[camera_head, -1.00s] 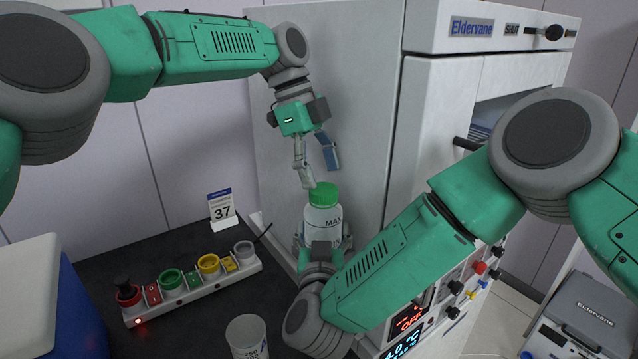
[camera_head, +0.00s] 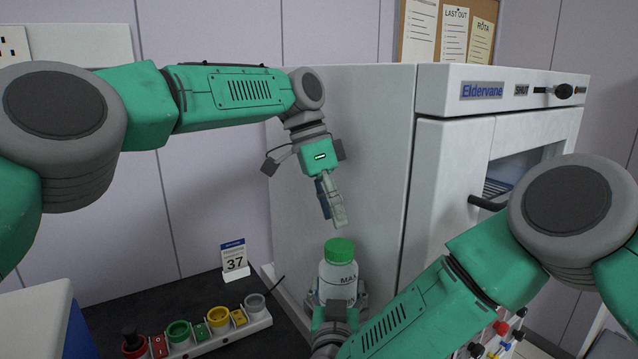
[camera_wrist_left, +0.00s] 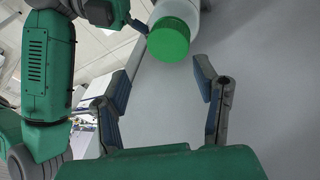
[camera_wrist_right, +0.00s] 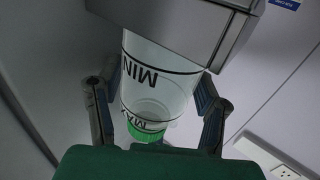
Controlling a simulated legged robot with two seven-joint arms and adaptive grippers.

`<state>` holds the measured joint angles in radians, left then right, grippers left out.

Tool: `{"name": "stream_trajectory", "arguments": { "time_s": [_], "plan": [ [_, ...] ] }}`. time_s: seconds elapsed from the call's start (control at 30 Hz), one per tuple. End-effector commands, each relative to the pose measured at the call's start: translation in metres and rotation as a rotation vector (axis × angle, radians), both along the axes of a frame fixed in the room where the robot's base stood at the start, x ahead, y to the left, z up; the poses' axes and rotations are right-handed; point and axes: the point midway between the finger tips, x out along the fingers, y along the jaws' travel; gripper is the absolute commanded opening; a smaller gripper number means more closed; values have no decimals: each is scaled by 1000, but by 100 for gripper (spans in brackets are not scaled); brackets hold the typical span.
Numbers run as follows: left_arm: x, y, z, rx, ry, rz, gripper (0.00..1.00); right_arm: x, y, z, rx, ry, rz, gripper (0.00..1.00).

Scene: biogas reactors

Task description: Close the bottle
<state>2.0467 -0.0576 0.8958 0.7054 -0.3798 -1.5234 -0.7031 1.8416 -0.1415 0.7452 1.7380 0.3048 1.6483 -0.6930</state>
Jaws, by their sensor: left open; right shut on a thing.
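The white bottle (camera_head: 338,283) stands upright with its green cap (camera_head: 340,250) seated on top. I cannot tell how tight the cap is. My left gripper (camera_head: 332,214) is open and empty just above the cap, apart from it. In the left wrist view the cap (camera_wrist_left: 168,40) lies beyond the open fingertips (camera_wrist_left: 160,76). My right gripper (camera_head: 337,308) is shut on the bottle's lower body, partly hidden behind my forearm. In the right wrist view the bottle (camera_wrist_right: 157,92), with MIN and MAX marks, sits between the fingers.
A white cabinet (camera_head: 365,150) stands right behind the bottle. On the dark bench (camera_head: 115,318) to the left are a calendar card (camera_head: 235,260) and a rack with red, green, yellow and grey holders (camera_head: 218,320). A blue and white box (camera_head: 40,320) stands at far left.

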Motion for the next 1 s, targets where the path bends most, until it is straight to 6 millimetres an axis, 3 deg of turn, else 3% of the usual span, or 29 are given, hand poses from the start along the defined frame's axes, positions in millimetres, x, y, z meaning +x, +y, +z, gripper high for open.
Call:
{"name": "stream_trajectory", "arguments": {
  "time_s": [1.0],
  "plan": [
    [5,22,46,311,616,2105,55,0,0,1,1,-3,0,0]
  ]
}}
